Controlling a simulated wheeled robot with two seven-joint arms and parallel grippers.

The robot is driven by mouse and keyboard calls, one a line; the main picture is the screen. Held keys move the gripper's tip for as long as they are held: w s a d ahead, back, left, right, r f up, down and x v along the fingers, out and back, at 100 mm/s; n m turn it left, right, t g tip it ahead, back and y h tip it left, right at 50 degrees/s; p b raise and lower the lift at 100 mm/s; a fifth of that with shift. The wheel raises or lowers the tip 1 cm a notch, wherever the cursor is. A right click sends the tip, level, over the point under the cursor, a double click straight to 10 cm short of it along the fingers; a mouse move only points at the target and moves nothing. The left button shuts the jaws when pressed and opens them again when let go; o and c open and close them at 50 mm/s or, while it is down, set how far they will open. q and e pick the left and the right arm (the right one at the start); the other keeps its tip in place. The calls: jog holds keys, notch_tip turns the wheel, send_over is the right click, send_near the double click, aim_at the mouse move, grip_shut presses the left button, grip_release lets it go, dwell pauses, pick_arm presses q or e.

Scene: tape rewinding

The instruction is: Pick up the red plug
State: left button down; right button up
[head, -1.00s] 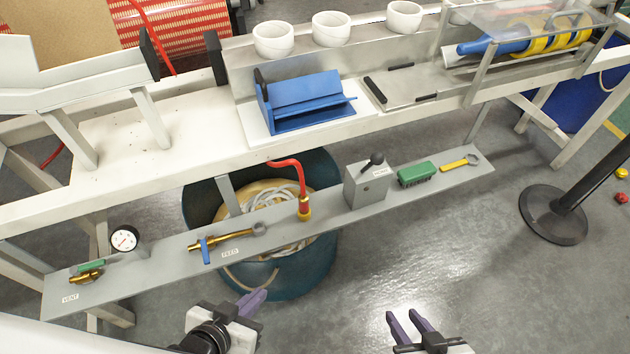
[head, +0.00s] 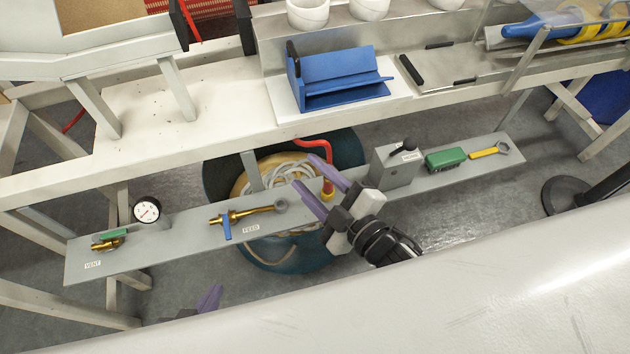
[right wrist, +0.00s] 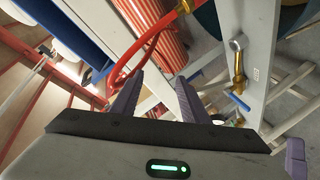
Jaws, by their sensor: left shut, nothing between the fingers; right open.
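My left gripper (head: 210,298) is shut, mostly cut off low in the picture.
A dark tub (head: 355,150) stands behind and below.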

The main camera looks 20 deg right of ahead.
jog(key=a+r+n+g+y, duration=0.3)
jog(key=a+r+n+y, duration=0.85)
jog(key=n, duration=0.75)
jog(key=s+a+r+n+g+y, duration=0.1)
jog(key=s+a+r+n+g, duration=0.15)
jog(key=a+n+g, duration=0.6)
jog(key=n+g+h+p, duration=0.1)
jog(key=n+g+h, duration=0.3)
jog(key=n+h, duration=1.9)
send_near(328, 185)
jog(key=d+n+y, duration=0.1)
jog(key=d+f+n+y, duration=0.1)
jog(key=d+n+y, duration=0.1)
jog(key=d+f+n+y, duration=0.1)
jog(key=d, duration=0.1)
jog(key=shift+w+f+n+t+y, duration=0.2)
jog(key=shift+f+n+t+y, duration=0.05)
jog(key=shift+n+t, duration=0.1)
jog(key=f, duration=0.4)
jog(key=shift+a+f+p, duration=0.3)
jog(key=shift+a+f, duration=0.1)
jog(key=shift+f, duration=0.5)
jog(key=shift+w, duration=0.1)
grip_shut()
